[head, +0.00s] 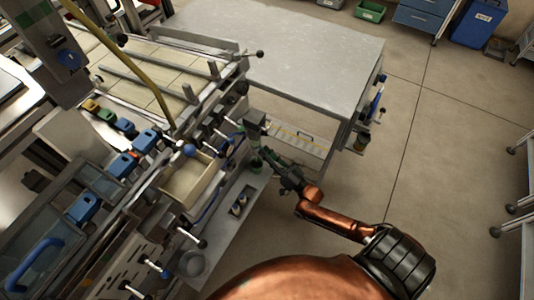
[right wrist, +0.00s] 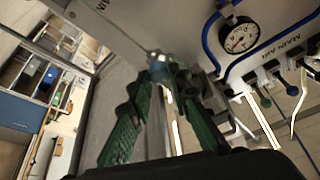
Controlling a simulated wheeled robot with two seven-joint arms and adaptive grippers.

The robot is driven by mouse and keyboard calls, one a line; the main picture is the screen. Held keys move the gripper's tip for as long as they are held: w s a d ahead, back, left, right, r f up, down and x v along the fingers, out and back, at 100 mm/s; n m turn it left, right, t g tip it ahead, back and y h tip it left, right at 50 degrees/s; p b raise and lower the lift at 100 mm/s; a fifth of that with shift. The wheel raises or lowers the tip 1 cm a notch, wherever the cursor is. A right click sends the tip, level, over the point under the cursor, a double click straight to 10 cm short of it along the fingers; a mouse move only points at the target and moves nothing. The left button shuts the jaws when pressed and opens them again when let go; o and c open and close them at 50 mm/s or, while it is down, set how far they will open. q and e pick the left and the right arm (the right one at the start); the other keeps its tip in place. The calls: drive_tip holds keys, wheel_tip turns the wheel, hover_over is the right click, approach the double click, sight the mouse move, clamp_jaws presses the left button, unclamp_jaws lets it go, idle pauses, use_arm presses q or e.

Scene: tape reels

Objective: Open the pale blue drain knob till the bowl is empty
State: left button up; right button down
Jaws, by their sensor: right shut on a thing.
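The pale blue drain knob (right wrist: 160,72) shows in the right wrist view between the tips of my right gripper's green-padded fingers (right wrist: 164,88). The fingers are shut on it. In the head view my right gripper (head: 272,158) reaches to the side of the machine, just below a grey filter unit (head: 256,118). The knob is too small or hidden there to make out. The bowl cannot be clearly made out in either view, so its water level cannot be told. My left gripper is not in view.
A round pressure gauge (right wrist: 239,36) sits beside blue tubing and a MAIN AIR label, right of the gripper. Several ball-ended levers (head: 189,150) stick out from the machine. A grey table (head: 310,55) stands behind. The floor to the right (head: 440,130) is clear.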

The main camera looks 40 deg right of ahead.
drive_tip(key=shift+f, duration=0.1)
drive_tip(key=c, duration=1.8)
unclamp_jaws()
drive_tip(key=shift+s, duration=0.1)
drive_tip(key=v, duration=1.2)
